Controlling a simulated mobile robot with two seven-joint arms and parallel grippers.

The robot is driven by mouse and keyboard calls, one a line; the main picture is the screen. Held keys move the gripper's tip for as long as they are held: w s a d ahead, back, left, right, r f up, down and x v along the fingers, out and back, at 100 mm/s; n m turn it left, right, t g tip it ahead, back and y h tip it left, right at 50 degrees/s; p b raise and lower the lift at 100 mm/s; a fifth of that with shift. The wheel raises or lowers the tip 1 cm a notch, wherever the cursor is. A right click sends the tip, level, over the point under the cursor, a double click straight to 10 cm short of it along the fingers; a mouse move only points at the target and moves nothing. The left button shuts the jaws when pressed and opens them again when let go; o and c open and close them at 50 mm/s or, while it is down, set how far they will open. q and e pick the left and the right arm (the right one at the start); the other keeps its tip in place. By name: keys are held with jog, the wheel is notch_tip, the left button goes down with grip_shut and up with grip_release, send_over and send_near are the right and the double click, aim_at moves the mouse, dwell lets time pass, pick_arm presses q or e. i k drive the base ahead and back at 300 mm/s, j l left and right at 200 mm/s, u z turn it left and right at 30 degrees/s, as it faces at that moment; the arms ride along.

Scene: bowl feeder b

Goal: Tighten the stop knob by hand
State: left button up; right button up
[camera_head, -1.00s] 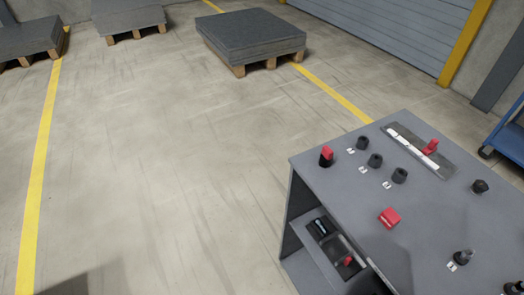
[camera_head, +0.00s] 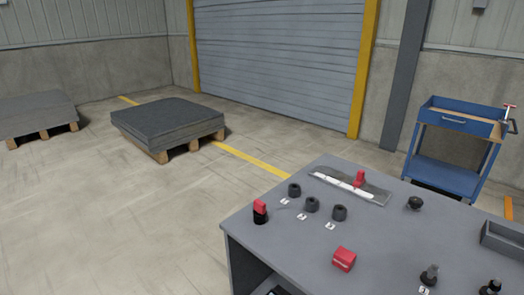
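No part is clearly marked as the stop knob. On the grey bench top (camera_head: 300,245), a red knob (camera_head: 359,179) stands on a flat metal strip (camera_head: 340,185) with a white scale along it. A black round knob (camera_head: 415,203) stands alone to its right. A black part with a red top (camera_head: 260,211) stands at the bench's left edge. Several black cylindrical pieces (camera_head: 311,205) stand in a row with small white labels. A red block (camera_head: 344,259) lies nearer the front. Neither of my grippers is in view.
Dark upright parts (camera_head: 429,275) stand at the front right. A grey open tray (camera_head: 504,240) sits at the right edge. A blue cart (camera_head: 447,148) stands behind the bench. A pallet with stacked grey sheets (camera_head: 167,122) is at back left. The floor left of the bench is clear.

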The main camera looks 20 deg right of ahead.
aim_at(415, 202)
jog(key=z, duration=1.3)
